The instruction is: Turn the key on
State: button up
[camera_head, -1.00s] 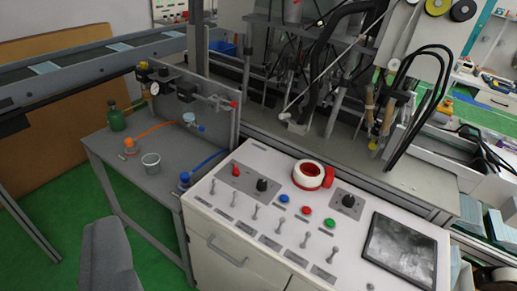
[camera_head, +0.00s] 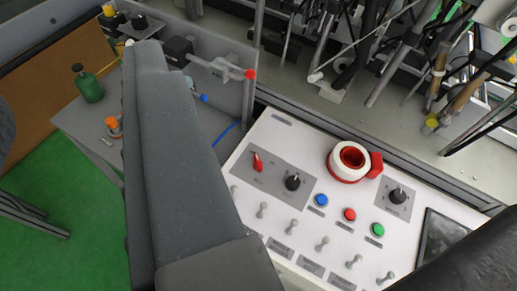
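A small red key-like switch (camera_head: 257,162) stands on a grey plate at the left of the white control panel (camera_head: 285,135). A black knob (camera_head: 293,182) is on the same plate, to its right. The red switch looks slightly tilted; its exact turn is hard to tell. A large grey part of my arm crosses the picture left of the panel and hides the panel's lower left.
Blue (camera_head: 321,200), red (camera_head: 349,214) and green (camera_head: 377,230) buttons sit above a row of several toggle levers. A dark screen (camera_head: 440,235) is partly hidden by a dark shape at lower right.

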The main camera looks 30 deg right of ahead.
jog(key=shift+o, duration=0.3)
jog(key=shift+a, duration=0.2)
jog(key=shift+o, duration=0.8)
jog(key=m+g+p, duration=0.1)
jog(key=g+p, duration=1)
jog(key=p, duration=0.4)
send_over(259, 162)
jog(key=s, duration=0.6)
notch_tip(259, 162, down, 38)
jog(key=x, duration=1.4)
jog(key=shift+w+a+r, duration=0.1)
jog(key=shift+w, duration=0.15)
